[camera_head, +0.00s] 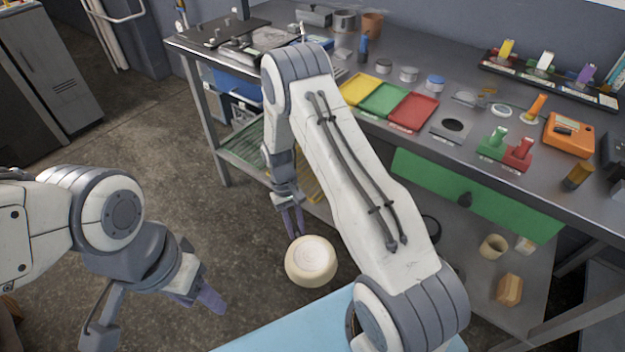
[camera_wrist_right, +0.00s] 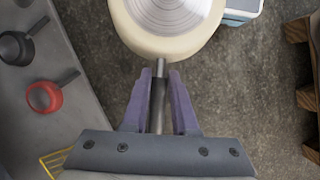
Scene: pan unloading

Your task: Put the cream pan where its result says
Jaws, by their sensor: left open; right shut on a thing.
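The cream pan (camera_head: 311,262) hangs over the floor in the head view, with a round, ringed disc on the face turned to the camera. I cannot tell whether that face is its inside or its underside. My right gripper (camera_head: 294,222) is shut on the pan's thin handle. In the right wrist view the pan (camera_wrist_right: 150,42) is at the top, and its metal handle runs between the purple fingers (camera_wrist_right: 160,95). My left gripper (camera_head: 207,297) is open and empty at the lower left, apart from the pan.
On the workbench lie a yellow tray (camera_head: 359,90), a green tray (camera_head: 384,99) and a red tray (camera_head: 412,111). An orange device (camera_head: 569,135) stands farther right. A light blue surface (camera_head: 285,330) is at the bottom. Black and red pans (camera_wrist_right: 44,97) show in the right wrist view.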

